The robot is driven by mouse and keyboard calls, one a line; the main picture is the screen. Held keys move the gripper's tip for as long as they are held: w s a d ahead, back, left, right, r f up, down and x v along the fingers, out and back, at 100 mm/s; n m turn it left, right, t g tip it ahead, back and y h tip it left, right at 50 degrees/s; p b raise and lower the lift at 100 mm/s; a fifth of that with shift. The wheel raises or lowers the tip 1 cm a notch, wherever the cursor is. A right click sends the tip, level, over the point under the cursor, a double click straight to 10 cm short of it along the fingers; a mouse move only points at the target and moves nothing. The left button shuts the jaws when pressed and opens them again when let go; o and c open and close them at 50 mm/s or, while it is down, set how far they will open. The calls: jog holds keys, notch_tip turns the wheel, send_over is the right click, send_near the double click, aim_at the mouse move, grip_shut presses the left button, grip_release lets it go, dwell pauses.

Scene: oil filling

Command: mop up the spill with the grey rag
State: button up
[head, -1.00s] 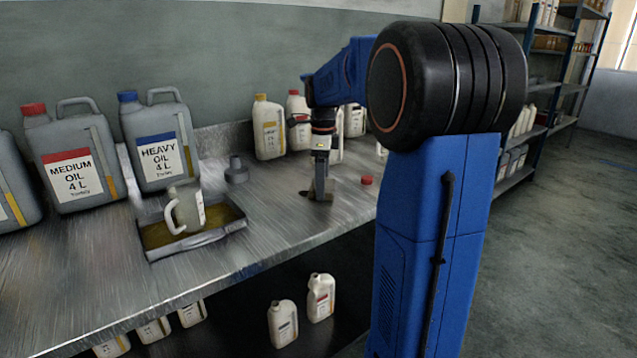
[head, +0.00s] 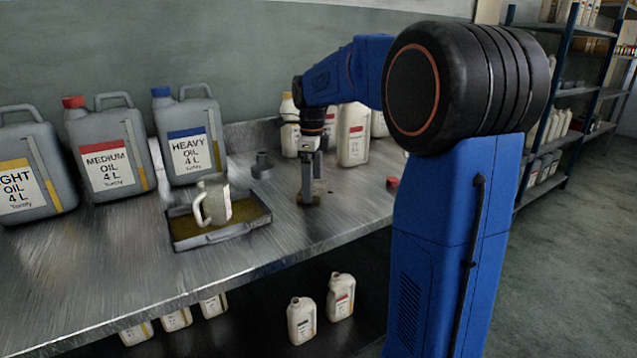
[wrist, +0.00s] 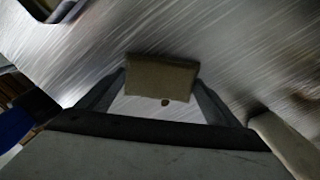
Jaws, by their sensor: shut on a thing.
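My gripper (head: 310,188) points down at the steel bench top, right of the drip tray. It is shut on the grey rag (wrist: 160,77), a drab grey-brown block between the two fingers in the wrist view. In the head view the rag (head: 309,200) is low at the bench surface, seemingly touching it. Any oil under the rag is hidden.
The drip tray (head: 190,243) holds brownish oil and a jug (head: 215,198). A dark grey fitting (head: 262,165) and a red cap (head: 393,182) lie on the bench (head: 110,270). Large oil cans line the back left; white bottles (head: 353,135) stand behind my gripper.

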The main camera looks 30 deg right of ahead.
aim_at(330, 193)
jog(key=d, duration=0.9)
jog(key=shift+d, duration=0.4)
jog(key=shift+s+a, duration=0.35)
jog(key=shift+a, duration=0.45)
jog(key=shift+s+a, duration=0.3)
jog(key=shift+a, duration=0.55)
jog(key=shift+s+a, duration=0.35)
jog(key=shift+a, duration=0.45)
notch_tip(330, 193, up, 7)
